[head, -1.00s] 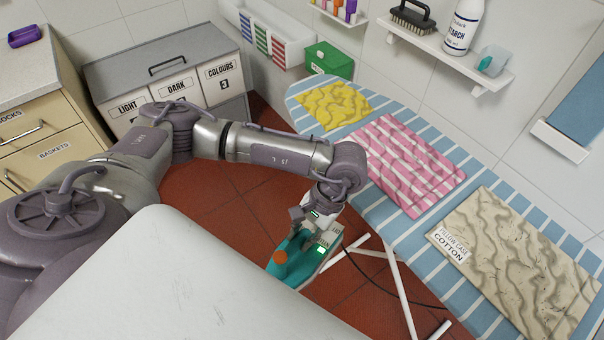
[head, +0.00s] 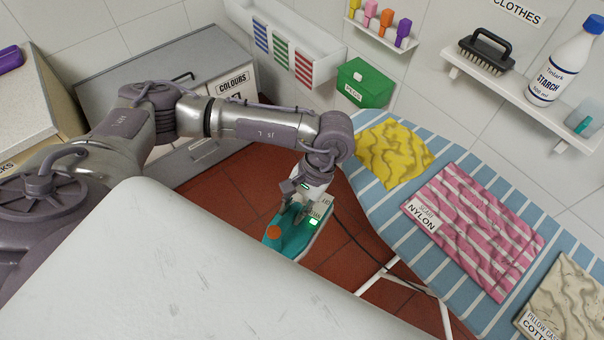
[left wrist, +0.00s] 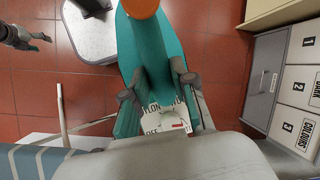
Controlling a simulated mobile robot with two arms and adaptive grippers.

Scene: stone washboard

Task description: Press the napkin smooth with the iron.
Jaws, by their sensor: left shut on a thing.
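My left gripper (head: 303,200) is shut on the teal iron (head: 284,240) with an orange knob, held in the air over the red floor, left of the ironing board. The iron also fills the middle of the left wrist view (left wrist: 155,45), between the two fingers (left wrist: 160,88). On the blue-striped ironing board (head: 448,205) lie three wrinkled cloths: a yellow one (head: 395,155) with no readable label, a pink striped one (head: 480,225) labelled nylon scarf, and a beige one (head: 572,300) labelled cotton pillow case, cut by the picture edge. No readable label says napkin.
The board's white legs (head: 378,273) and a dark cord stand near the iron. Behind are a green pegs box (head: 365,84), a wall shelf (head: 520,98) with brush and starch bottle (head: 564,62), and a grey laundry bin unit (head: 160,60) at the back left.

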